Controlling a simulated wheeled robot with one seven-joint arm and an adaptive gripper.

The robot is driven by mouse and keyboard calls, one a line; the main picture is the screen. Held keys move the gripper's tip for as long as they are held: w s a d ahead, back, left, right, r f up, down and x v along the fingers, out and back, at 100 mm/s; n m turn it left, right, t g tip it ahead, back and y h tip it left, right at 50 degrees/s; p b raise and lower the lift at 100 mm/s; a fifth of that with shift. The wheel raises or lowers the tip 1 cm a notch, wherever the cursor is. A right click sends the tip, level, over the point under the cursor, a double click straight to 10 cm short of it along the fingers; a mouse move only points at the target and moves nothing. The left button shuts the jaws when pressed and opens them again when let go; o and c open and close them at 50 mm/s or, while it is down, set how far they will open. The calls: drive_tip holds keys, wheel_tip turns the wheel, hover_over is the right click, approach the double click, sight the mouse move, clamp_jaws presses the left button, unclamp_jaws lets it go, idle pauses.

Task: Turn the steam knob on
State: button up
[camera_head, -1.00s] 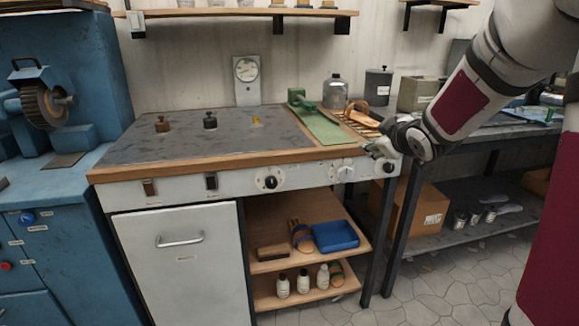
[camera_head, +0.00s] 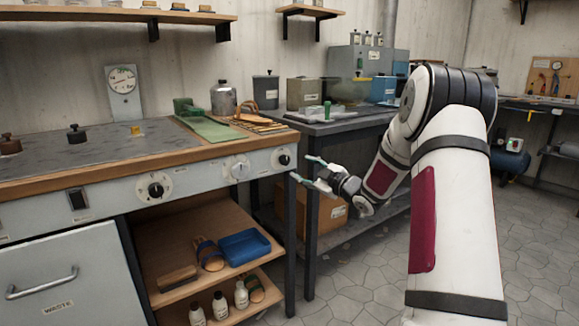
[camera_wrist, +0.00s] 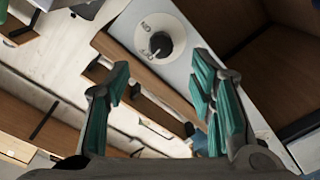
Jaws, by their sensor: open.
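Three round knobs sit on the pale front panel of the workbench: a black one (camera_head: 155,190) on the left, a white one (camera_head: 240,170) in the middle and a black one (camera_head: 284,160) near the right end. Their labels are too small to read, so I cannot tell which is the steam knob. My gripper (camera_head: 303,168) is open and empty, just right of the right-hand knob, fingers pointing toward the panel. In the wrist view a black knob (camera_wrist: 161,44) on a round white dial lies ahead of the open fingers (camera_wrist: 160,65), apparently not touched.
A pressure gauge (camera_head: 122,80) stands behind the worktop. Below are shelves with a blue tray (camera_head: 244,246) and several bottles. A dark side table (camera_head: 340,126) and a cardboard box (camera_head: 328,218) are close behind my gripper. The floor to the right is open.

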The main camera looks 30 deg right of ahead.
sight(287, 161)
drive_tip(key=w, duration=0.3)
drive_tip(key=w+b, duration=0.1)
drive_tip(key=w, duration=0.2)
drive_tip(key=w+a, duration=0.1)
drive_tip(key=w, duration=0.2)
drive_tip(key=shift+b, duration=0.35)
drive_tip(key=shift+c, duration=0.4)
drive_tip(key=c, duration=1.1)
